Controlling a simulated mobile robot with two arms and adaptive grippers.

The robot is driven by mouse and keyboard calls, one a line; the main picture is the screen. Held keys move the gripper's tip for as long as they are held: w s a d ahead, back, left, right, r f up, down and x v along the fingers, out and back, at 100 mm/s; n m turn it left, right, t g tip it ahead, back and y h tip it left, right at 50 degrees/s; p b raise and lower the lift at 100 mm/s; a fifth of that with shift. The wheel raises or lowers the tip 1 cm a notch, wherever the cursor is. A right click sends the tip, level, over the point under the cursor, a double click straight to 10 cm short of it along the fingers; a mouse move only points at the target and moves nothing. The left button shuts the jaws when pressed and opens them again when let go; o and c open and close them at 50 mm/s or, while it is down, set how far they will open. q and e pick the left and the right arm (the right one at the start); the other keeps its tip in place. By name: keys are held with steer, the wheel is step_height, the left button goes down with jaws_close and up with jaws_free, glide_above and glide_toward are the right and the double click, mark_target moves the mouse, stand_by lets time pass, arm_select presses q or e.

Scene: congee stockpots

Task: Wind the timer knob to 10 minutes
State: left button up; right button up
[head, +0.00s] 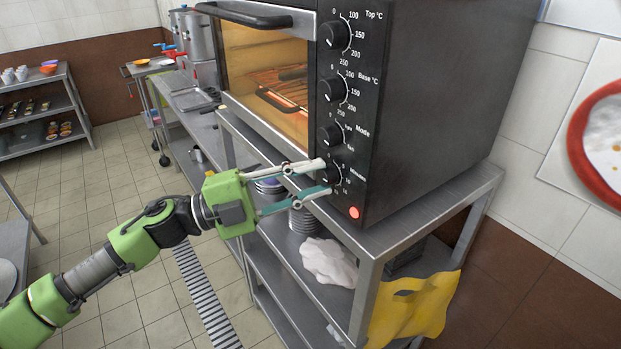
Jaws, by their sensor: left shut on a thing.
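The oven (430,100) stands on a steel shelf unit, its black control panel facing left with several knobs in a column. The lowest knob is the timer knob (333,176), beside the printed "Minutes" scale. My left gripper (327,177) reaches in from the left and is shut on the timer knob, one finger above it and one below. The fingers hide part of the knob and its scale, so I cannot read its setting. A red lamp (354,212) glows just below. My right gripper is not in view.
The oven's door handle (243,14) sticks out at the upper left. The shelf unit (370,265) has a steel top edge under the oven; a white cloth (328,262) and a yellow cloth (412,308) are below.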

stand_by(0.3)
arm_select(q)
steer(key=o, duration=1.1)
steer(key=v, duration=1.2)
steer(key=shift+w, duration=0.15)
